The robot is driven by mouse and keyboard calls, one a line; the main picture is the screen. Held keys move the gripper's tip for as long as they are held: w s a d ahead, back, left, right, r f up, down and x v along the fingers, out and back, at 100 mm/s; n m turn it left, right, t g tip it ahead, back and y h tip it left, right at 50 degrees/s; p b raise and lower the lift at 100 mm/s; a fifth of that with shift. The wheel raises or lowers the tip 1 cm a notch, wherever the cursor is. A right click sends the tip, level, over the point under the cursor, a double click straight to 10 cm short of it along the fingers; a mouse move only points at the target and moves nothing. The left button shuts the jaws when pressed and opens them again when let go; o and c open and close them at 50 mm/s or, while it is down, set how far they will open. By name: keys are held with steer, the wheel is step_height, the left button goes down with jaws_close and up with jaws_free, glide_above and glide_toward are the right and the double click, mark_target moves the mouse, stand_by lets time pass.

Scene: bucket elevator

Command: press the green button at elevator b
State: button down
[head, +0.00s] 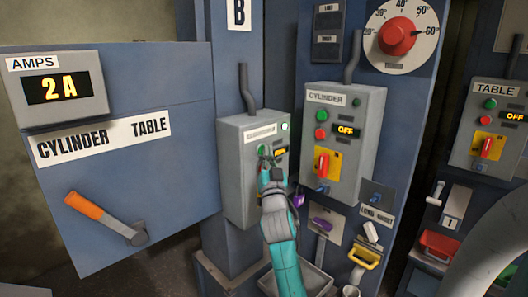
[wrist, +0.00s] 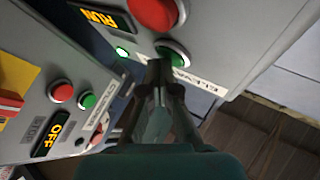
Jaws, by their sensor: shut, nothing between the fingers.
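The grey elevator control box (head: 236,190) is on the column under the sign B (head: 238,14). Its green button (head: 262,149) shows just above my fingertips. In the wrist view the green button (wrist: 175,52) sits between the red button (wrist: 153,12) and the white label (wrist: 205,84). My gripper (head: 266,160) is shut and empty, its tips (wrist: 160,68) right at the green button's edge. I cannot tell whether they touch it. The display (wrist: 101,17) reads RUN, and the small green lamp (wrist: 122,52) is lit. My gripper hides the lower box front in the head view.
To the right is the CYLINDER box (head: 373,150), reading OFF, close beside my gripper. A TABLE box (head: 487,130) is further right. At left are the AMPS meter (head: 52,88) reading 2A and an orange-handled lever (head: 85,205).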

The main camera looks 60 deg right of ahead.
steer(key=shift+s+a, duration=0.25)
steer(key=shift+s, duration=0.6)
steer(key=shift+s+a, duration=0.2)
steer(key=shift+s, duration=0.6)
steer(key=shift+s+a, duration=0.15)
steer(key=shift+s, duration=0.7)
steer(key=shift+s+a, duration=0.2)
steer(key=shift+s, duration=0.6)
